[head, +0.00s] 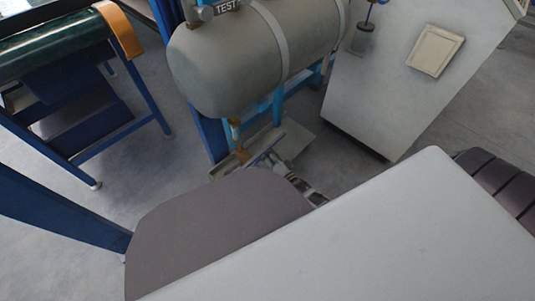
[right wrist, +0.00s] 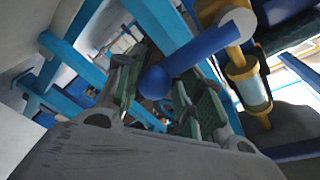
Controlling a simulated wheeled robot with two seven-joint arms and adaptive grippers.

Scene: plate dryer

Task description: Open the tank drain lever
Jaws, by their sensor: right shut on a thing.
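The tank (head: 225,60) is a grey-beige cylinder on a blue frame, with a "TEST" label at its top. A brass drain fitting (head: 236,130) hangs from its underside. In the right wrist view, the drain lever (right wrist: 200,53) is a blue rod with a round end, joined to a brass valve (right wrist: 232,18). My right gripper (right wrist: 160,88) is shut on the lever, its rounded end between the green-padded fingers. In the head view my right gripper (head: 262,156) is small and partly hidden just below the fitting. My left gripper is not in view.
A light cabinet (head: 405,70) stands right of the tank. A blue-framed conveyor (head: 60,70) stands at the left. A brass-ended clear cylinder (right wrist: 250,85) hangs near the valve, and blue frame bars (right wrist: 75,62) are close around my right gripper.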

